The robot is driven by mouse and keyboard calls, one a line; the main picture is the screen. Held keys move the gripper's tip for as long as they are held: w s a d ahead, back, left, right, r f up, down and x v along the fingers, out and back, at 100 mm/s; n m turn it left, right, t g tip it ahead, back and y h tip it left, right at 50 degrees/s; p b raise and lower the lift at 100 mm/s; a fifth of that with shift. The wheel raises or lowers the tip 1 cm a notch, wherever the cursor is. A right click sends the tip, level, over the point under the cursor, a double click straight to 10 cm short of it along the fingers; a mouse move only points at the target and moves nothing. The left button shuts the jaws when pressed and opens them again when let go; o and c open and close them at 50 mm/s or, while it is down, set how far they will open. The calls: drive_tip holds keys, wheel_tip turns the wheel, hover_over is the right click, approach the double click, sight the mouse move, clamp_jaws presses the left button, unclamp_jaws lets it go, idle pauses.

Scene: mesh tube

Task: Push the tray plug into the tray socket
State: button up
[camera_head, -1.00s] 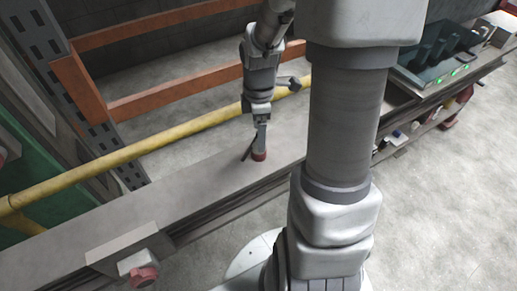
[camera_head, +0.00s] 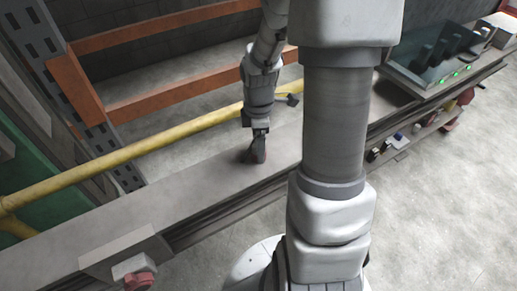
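My gripper (camera_head: 257,148) points down at the top of the long grey tray (camera_head: 205,172), in the middle of the view. A small dark grey and reddish piece (camera_head: 261,151) shows at its fingertips, with a thin dark part beside it. I cannot tell whether the fingers hold this piece or whether it is the tray plug. A grey box (camera_head: 125,257) is on the tray's near side at lower left, with a pale block and a red round connector (camera_head: 138,281) on its front. I cannot tell for certain which part is the tray socket.
A yellow pipe (camera_head: 120,157) runs behind the tray, with orange rails (camera_head: 175,90) beyond it. A dark device with green lights (camera_head: 440,55) sits at upper right. Several small coloured parts (camera_head: 400,137) line the tray's near side there. My grey arm blocks the centre right.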

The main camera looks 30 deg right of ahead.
drive_tip(key=c, duration=1.3)
drive_tip(key=shift+c, duration=0.2)
drive_tip(key=shift+r+p, duration=0.3)
drive_tip(key=shift+r, duration=0.25)
drive_tip(key=r, duration=0.1)
drive_tip(key=r+p, duration=0.1)
drive_tip(key=r, duration=0.2)
drive_tip(key=shift+s+d+p, duration=0.15)
drive_tip(key=shift+d+p, duration=0.15)
drive_tip(key=shift+p, duration=0.05)
drive_tip(key=s+d+r+p, duration=0.3)
drive_tip(key=s+d+r, duration=0.3)
drive_tip(key=d, duration=0.3)
drive_tip(key=shift+s, duration=0.25)
drive_tip(key=shift+a, duration=0.1)
